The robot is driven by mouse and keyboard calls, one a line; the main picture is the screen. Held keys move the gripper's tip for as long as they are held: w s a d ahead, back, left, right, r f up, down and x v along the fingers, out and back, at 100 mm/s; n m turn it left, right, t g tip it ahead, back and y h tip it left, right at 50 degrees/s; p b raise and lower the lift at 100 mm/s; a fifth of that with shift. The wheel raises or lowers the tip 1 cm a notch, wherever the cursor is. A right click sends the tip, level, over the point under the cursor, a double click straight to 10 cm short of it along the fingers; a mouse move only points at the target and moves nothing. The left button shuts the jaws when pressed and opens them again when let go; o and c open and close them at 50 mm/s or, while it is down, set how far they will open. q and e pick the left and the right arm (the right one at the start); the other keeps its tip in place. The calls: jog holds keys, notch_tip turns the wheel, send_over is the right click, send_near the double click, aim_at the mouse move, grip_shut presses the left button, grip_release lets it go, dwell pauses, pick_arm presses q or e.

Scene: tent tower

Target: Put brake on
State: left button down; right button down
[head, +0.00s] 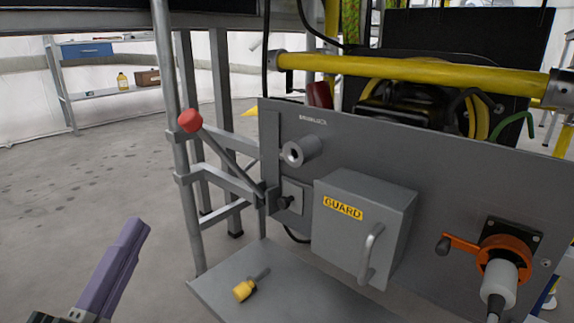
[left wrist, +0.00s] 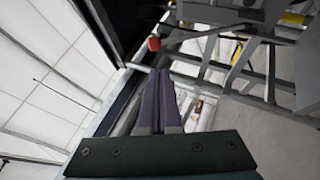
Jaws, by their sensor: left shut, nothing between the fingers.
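A brake lever (head: 226,153) with a red knob (head: 190,120) sticks up and left from the left edge of the grey panel (head: 468,176) in the head view. The red knob also shows in the left wrist view (left wrist: 154,44), beyond the fingertips. My left gripper (head: 138,226) is shut and empty at the lower left of the head view, apart from the lever and to its lower left. Its two purple fingers lie together in the left wrist view (left wrist: 159,76). My right gripper is not in view.
The panel carries a grey GUARD box (head: 345,240) with a handle, a round knob (head: 303,150) and an orange lever (head: 462,244). A yellow-handled screwdriver (head: 244,290) lies on the low shelf (head: 300,279). Metal posts (head: 183,210) stand near the red knob. Open floor lies left.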

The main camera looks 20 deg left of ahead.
aim_at(188, 128)
pick_arm(q)
jog(key=shift+s+d+r+n+t, duration=0.1)
jog(key=shift+s+n+t, duration=0.2)
jog(key=shift+t, duration=0.1)
jog(key=shift+w, duration=0.1)
jog(key=b+x, duration=0.3)
jog(key=x, duration=1.1)
jog(key=shift+b, duration=0.3)
